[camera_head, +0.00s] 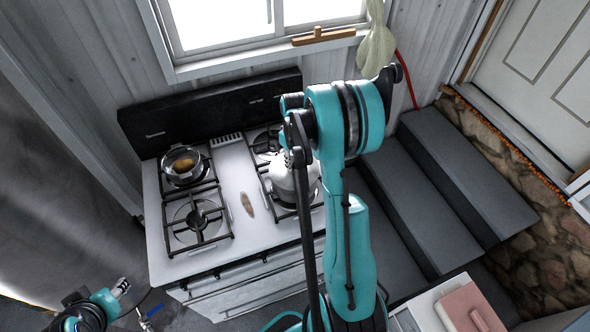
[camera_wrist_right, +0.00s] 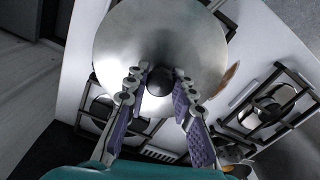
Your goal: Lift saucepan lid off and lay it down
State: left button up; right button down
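A silver saucepan with a shiny round lid (camera_head: 290,176) sits on the right side of the stove, partly hidden by my right arm. In the right wrist view the metal lid (camera_wrist_right: 190,32) fills the upper middle, with a black round knob (camera_wrist_right: 160,81) at its centre. My right gripper (camera_wrist_right: 161,76) is open, with one purple-padded finger on each side of the knob. I cannot tell whether either fingertip touches it. My left gripper (camera_head: 122,288) is low at the left, away from the stove, and its opening is too small to read.
The white stove (camera_head: 232,235) has a pan (camera_head: 183,165) with brown food on the back left burner. The front left burner (camera_head: 197,219) is empty. A small brown object (camera_head: 247,205) lies on the stove's middle strip. Grey steps (camera_head: 430,200) stand to the right.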

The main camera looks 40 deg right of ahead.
aim_at(294, 161)
jog(key=shift+r, duration=0.15)
jog(key=shift+r, duration=0.15)
jog(key=shift+r+p, duration=0.55)
jog(key=shift+r, duration=0.1)
jog(key=shift+r, duration=0.1)
jog(key=shift+r+p, duration=1.45)
jog(key=shift+r, duration=1)
